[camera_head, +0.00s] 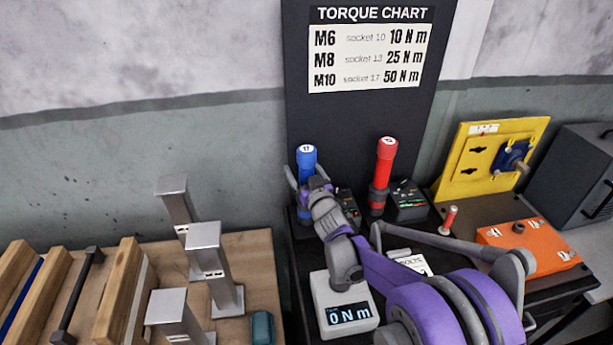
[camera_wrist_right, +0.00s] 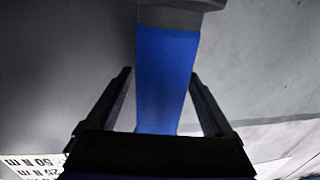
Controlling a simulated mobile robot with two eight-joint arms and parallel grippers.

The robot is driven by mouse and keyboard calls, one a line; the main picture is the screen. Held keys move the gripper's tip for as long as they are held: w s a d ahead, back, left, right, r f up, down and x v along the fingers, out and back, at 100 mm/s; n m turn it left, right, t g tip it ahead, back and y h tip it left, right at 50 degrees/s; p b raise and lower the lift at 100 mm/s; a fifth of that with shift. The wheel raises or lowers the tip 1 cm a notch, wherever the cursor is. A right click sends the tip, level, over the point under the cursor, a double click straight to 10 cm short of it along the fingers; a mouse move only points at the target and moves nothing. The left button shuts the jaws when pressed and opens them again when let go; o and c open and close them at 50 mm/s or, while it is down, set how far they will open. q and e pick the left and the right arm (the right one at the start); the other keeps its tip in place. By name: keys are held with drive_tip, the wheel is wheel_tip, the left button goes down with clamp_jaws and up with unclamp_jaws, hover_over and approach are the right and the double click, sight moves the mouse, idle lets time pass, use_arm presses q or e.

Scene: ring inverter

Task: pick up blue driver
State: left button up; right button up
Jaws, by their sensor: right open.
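The blue driver (camera_head: 307,157) stands upright in front of the black torque chart board, its lower part partly hidden by my right arm. My right gripper (camera_head: 308,180) is around the blue handle, open, with one finger on each side. In the right wrist view the blue driver (camera_wrist_right: 166,70) lies between the open fingers of the right gripper (camera_wrist_right: 161,80), with gaps visible on both sides. My left gripper is not in view.
A red driver (camera_head: 386,158) stands to the right. A torque display (camera_head: 347,305) reading 0 N m sits below my forearm. A yellow panel (camera_head: 492,160) and orange box (camera_head: 530,247) are at right. Metal posts (camera_head: 207,262) stand on the wooden bench at left.

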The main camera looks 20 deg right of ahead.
clamp_jaws()
idle(0.3)
drive_tip(key=shift+r, duration=0.1)
